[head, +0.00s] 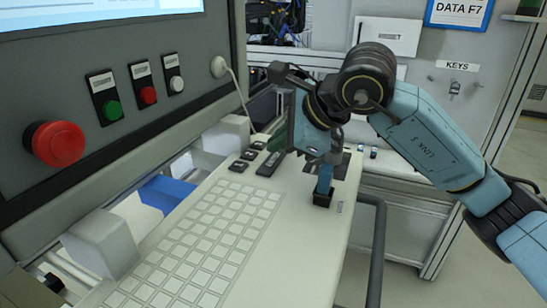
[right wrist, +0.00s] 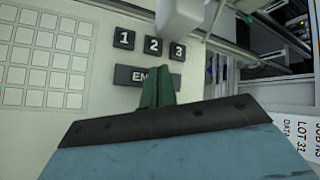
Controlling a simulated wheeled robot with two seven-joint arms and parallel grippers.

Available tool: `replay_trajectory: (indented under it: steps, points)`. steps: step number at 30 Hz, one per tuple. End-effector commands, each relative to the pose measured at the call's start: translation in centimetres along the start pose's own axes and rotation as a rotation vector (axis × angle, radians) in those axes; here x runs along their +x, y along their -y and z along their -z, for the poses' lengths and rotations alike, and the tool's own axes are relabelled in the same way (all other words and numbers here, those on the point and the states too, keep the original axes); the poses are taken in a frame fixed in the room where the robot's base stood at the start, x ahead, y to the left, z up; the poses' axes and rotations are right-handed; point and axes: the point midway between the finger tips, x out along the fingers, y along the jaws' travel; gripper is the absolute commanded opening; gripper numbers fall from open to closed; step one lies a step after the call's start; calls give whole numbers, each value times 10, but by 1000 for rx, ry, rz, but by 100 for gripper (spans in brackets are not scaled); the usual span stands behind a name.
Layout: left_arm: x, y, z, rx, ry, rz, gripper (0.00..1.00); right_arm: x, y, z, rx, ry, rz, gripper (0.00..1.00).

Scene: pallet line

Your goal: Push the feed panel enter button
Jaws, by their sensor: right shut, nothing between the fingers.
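The feed panel keyboard (head: 290,225) is a pale sloping console. Its dark enter button (head: 268,164) lies beside three small dark keys. My left gripper is not in view.
Keys 1, 2 and 3 (right wrist: 152,45) sit close beside the enter button. A grid of blank pale keys (head: 205,235) covers the near console. A red mushroom button (head: 56,144) is on the upright panel at left. A dark rail (head: 378,250) runs along the console's right side.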

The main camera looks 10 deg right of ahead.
Motion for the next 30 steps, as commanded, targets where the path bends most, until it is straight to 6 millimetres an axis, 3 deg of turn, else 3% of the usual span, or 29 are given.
replay_trajectory:
  steps: [18, 30]
  points:
    - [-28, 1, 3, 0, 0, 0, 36, -35, 26, -26, 0, 1, 2, 0]
    - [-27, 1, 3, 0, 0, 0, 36, -35, 25, -26, 0, 1, 1, 0]
